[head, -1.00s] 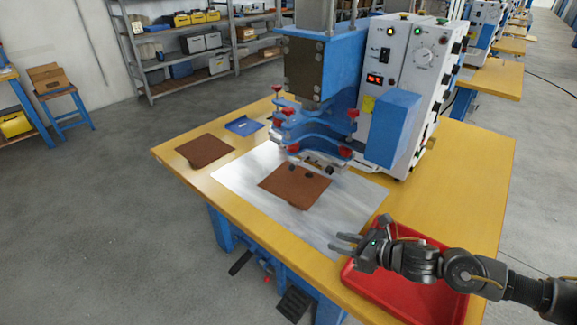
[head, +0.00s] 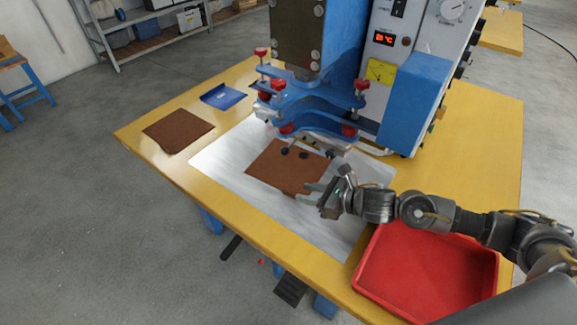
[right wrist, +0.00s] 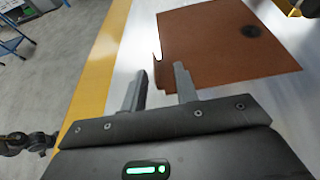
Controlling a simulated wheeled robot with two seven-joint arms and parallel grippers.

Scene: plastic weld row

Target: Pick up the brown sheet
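One brown sheet (head: 285,168) lies flat on the pale metal plate (head: 225,160) under the press, with dark round spots on it. It also shows in the right wrist view (right wrist: 215,45), with a notched near corner. A second brown sheet (head: 178,131) lies on the yellow table to the left. My right gripper (head: 311,193) is at the near right corner of the sheet on the plate.
The blue press head (head: 310,105) with red knobs hangs close over the sheet's far side. A red tray (head: 372,262) sits at the table's front right, below my right arm. A small blue piece (head: 223,96) lies near the left sheet.

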